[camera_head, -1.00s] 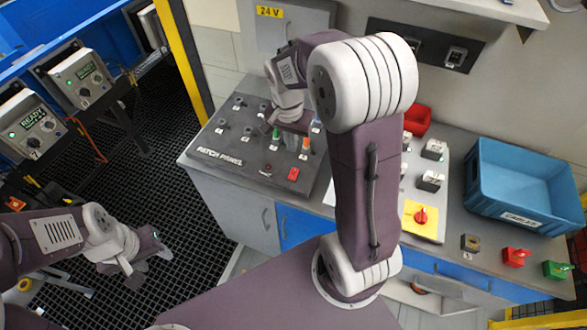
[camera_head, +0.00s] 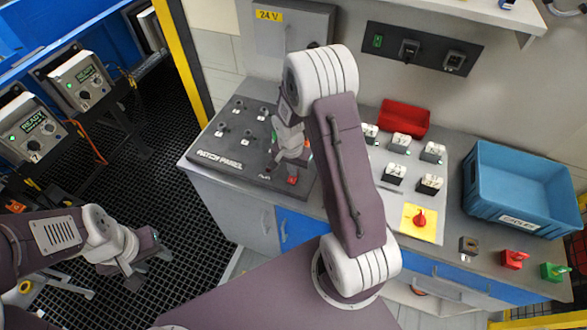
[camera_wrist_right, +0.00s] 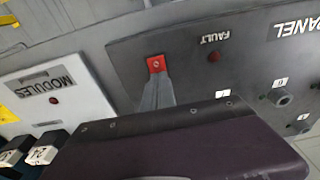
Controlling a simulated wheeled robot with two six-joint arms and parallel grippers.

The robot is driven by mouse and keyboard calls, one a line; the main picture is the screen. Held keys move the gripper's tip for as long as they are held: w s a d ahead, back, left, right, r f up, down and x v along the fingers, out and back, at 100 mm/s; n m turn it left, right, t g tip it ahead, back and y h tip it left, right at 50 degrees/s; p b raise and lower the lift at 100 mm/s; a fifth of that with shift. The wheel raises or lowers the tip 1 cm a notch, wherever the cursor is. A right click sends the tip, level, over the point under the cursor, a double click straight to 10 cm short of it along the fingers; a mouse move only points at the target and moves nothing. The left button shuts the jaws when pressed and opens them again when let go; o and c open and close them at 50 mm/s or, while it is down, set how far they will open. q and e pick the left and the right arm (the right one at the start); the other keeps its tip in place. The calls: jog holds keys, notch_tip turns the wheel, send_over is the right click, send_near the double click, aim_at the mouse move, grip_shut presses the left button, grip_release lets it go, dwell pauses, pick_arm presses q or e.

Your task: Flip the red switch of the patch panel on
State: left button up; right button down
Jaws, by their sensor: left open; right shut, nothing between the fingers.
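The dark patch panel (camera_head: 205,150) lies on the counter below the 24 V cabinet. Its red switch (camera_head: 292,180) is near the panel's front right corner, partly covered by my right gripper (camera_head: 272,168). In the right wrist view the red switch (camera_wrist_right: 156,64) sits straight beyond the tips of my shut, empty right gripper (camera_wrist_right: 157,86). The tips are at or very near its edge; I cannot tell if they touch. The switch's on or off position is not clear. My left gripper (camera_head: 152,266) is open and empty, low over the dark grating, far from the panel.
Plugs and knobs stand on the panel around my right gripper. Right of it are a modules plate with several white modules (camera_head: 401,142), a yellow plate with a red knob (camera_head: 419,217), a red bin (camera_head: 404,118) and a blue crate (camera_head: 477,192).

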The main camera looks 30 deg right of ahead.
jog(key=shift+w+d+f+b, duration=0.1)
jog(key=shift+f+b, duration=0.2)
jog(key=shift+b, duration=0.05)
jog(key=shift+s+r, duration=0.1)
jog(key=shift+s, duration=0.1)
jog(key=shift+s+a, duration=0.1)
jog(key=shift+a, duration=0.1)
